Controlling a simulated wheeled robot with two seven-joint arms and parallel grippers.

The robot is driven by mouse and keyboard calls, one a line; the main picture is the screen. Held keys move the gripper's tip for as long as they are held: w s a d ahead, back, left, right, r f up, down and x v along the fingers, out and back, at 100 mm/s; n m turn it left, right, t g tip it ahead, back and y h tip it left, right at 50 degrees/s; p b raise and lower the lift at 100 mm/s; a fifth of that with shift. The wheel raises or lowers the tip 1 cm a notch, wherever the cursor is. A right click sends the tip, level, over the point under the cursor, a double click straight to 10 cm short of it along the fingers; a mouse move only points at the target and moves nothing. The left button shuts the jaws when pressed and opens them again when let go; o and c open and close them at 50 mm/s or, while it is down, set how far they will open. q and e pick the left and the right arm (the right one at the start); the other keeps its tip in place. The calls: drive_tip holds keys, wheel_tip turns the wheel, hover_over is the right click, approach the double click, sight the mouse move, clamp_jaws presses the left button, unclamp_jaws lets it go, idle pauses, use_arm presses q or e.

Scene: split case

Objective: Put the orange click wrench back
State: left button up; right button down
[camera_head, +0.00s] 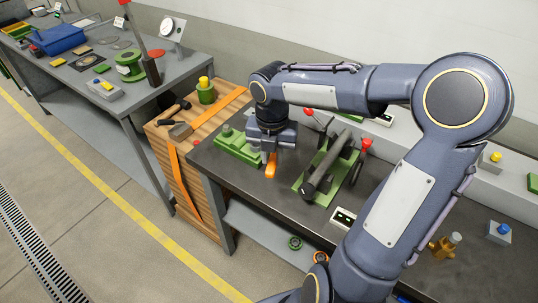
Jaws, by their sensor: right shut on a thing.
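The orange click wrench (271,168) is held upright or nearly so under my right gripper (271,150), above or at the dark workbench. My right gripper is shut on its upper part, which the fingers hide. I cannot tell whether the wrench's lower end touches the bench. A green block-like holder (238,150) lies just left of the gripper. My left gripper is not in view.
A black cylindrical tool on a green plate (312,187) stands just right of the wrench, with red-knobbed levers (365,143) beside it. A wooden crate (168,138) adjoins the bench at left. A small display box (343,218) sits at the front edge.

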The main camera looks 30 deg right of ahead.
drive_tip(key=shift+w+d+f+p, duration=0.1)
drive_tip(key=shift+w+d+f, duration=0.4)
drive_tip(key=shift+w+f, duration=0.85)
drive_tip(key=shift+w+d+f+p, duration=0.1)
drive_tip(key=shift+w+d+f, duration=0.55)
drive_tip(key=shift+f, duration=1.3)
drive_tip(key=shift+w+d+f+p, duration=0.1)
drive_tip(key=shift+w+d+f, duration=0.3)
drive_tip(key=shift+w+f, duration=1)
drive_tip(key=shift+s+f, duration=0.25)
drive_tip(key=shift+f, duration=0.15)
drive_tip(key=c, duration=1.3)
unclamp_jaws()
drive_tip(key=shift+o, duration=0.2)
